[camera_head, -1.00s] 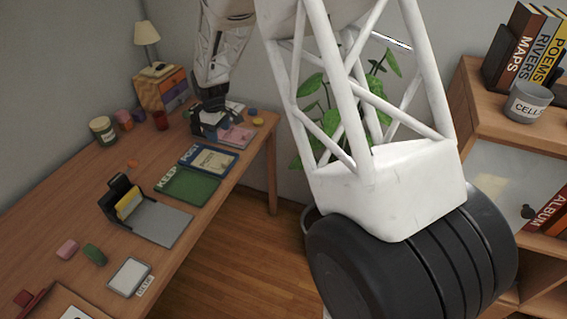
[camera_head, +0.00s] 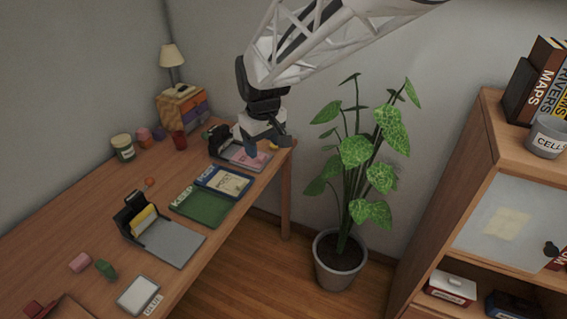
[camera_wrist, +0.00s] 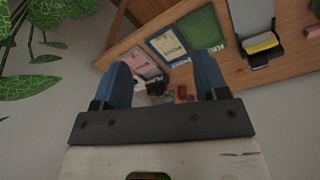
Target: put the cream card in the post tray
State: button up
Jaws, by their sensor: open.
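The post tray is a flat blue tray (camera_head: 209,182), lettered POST in the wrist view (camera_wrist: 151,46); a pale printed panel lies in its middle. A black holder (camera_head: 129,226) on a grey base holds a yellow card (camera_head: 144,219); it shows pale yellow in the wrist view (camera_wrist: 262,42). A cream square (camera_head: 505,222) shows on or behind the frosted cabinet door; I cannot tell which, or which of these is the cream card. My gripper (camera_head: 267,145) is open and empty, above the desk's far right end near the pink tray. Its blue fingers (camera_wrist: 163,64) frame the tray area from a distance.
A green tray (camera_head: 203,207) adjoins the blue one. A pink tray (camera_head: 250,157) with a black holder lies beyond. Jars, blocks and a lamp (camera_head: 172,54) stand at the back. A potted plant (camera_head: 347,265) stands between desk and cabinet (camera_head: 440,205).

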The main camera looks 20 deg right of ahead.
jog(key=s+d+r+m, duration=0.1)
jog(key=s+m, duration=0.1)
jog(key=s, duration=1)
jog(key=s+d+r+m+t, duration=0.1)
jog(key=s+r+m, duration=0.1)
jog(key=s, duration=1)
